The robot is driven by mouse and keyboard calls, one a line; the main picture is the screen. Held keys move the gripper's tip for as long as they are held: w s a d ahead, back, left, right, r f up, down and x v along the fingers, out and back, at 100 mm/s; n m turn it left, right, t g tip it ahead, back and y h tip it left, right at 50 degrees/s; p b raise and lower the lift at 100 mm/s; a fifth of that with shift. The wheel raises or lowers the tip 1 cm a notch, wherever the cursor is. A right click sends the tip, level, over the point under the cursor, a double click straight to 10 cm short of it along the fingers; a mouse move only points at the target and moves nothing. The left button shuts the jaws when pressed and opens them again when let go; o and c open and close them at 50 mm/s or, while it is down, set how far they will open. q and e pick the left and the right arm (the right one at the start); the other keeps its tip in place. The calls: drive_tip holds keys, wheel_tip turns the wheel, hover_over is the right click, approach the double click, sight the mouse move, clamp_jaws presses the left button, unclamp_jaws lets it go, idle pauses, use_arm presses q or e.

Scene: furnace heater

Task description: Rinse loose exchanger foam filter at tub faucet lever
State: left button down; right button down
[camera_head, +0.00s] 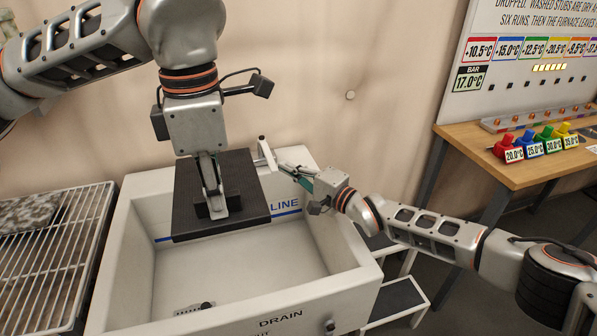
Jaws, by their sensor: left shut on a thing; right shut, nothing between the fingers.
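The foam filter (245,180) is a flat dark square panel with a raised block on its face. My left gripper (212,196) points down and is shut on the filter's block, holding the panel over the back part of the white tub (120,262). The panel hides part of the tub's back wall and the blue line there. A pale faucet lever (266,155) stands at the tub's back rim, just right of the filter. My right gripper (290,169) is shut and empty with its tips close to the lever; I cannot tell whether they touch.
A wire rack (48,265) with a grey speckled pad (27,213) stands left of the tub. Dark-topped steps (397,298) stand to its right. A wooden bench (500,165) with coloured labelled pieces (528,143) is at the right. The tub's front floor is clear apart from the drain.

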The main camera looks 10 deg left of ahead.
drive_tip(key=v, duration=1.1)
drive_tip(key=shift+d, duration=0.35)
use_arm(q)
drive_tip(key=s+d, duration=0.1)
drive_tip(key=s, duration=0.7)
drive_tip(key=shift+d+b, duration=0.2)
drive_tip(key=shift+b, duration=0.15)
use_arm(e)
drive_tip(key=shift+f, duration=0.55)
idle(0.8)
